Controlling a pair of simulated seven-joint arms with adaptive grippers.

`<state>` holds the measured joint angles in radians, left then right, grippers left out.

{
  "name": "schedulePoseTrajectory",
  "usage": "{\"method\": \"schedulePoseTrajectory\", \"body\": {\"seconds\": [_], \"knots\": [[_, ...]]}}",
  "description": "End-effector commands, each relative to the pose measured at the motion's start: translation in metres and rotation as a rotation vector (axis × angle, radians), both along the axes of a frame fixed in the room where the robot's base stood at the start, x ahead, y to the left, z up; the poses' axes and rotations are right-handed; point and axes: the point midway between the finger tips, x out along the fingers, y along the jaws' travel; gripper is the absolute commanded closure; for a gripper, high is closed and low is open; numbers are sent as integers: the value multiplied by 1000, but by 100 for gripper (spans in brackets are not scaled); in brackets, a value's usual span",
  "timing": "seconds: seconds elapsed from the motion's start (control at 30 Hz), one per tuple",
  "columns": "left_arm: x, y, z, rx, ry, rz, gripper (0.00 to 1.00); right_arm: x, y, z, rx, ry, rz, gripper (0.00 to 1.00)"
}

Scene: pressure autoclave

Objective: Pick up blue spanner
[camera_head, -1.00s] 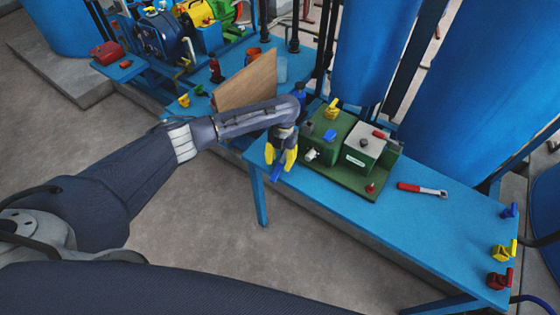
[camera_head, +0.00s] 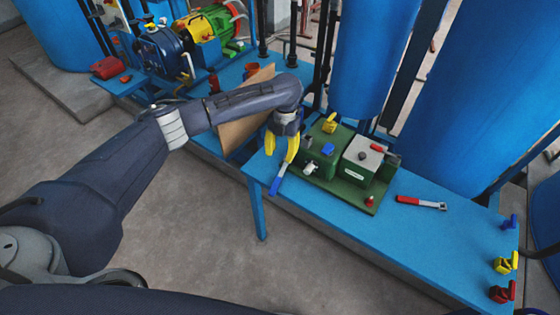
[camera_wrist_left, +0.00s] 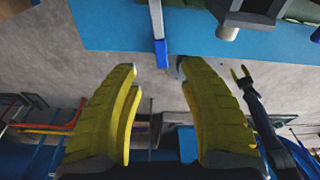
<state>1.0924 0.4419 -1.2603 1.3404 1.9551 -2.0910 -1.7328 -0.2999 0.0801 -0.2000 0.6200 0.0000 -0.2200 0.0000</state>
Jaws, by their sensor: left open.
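The blue spanner (camera_head: 277,187) lies at the near left corner of the blue table, with its blue handle toward the front edge and its grey shaft toward my left gripper (camera_head: 281,158). That gripper is open and empty, its yellow fingers pointing down at the spanner's shaft end. In the left wrist view the spanner (camera_wrist_left: 160,50) shows beyond the open fingertips (camera_wrist_left: 158,68), roughly in line with the gap between them, and its blue end reaches the table edge. I cannot tell how high the fingertips are above it. My right gripper is not in view.
A green pump unit (camera_head: 345,185) stands just right of the gripper. A red-handled spanner (camera_head: 420,202) lies farther right on the blue table (camera_head: 400,235). Coloured valve handles (camera_head: 505,262) sit at the right end. A brown board (camera_head: 238,135) stands behind my arm. Tall blue tanks rise behind.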

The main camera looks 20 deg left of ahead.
Motion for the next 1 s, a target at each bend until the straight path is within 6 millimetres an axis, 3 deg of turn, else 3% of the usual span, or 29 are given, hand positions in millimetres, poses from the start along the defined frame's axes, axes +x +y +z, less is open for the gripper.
{"method": "schedulePoseTrajectory", "body": {"seconds": [0.2,0.7,0.83,1.0], "knots": [[2,0,11,2,0,0,57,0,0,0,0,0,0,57],[1,0,11,1,2,0,53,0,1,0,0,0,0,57],[-6,12,6,-7,6,9,53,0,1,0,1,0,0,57],[-18,19,18,-35,-58,-7,53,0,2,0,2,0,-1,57]]}}
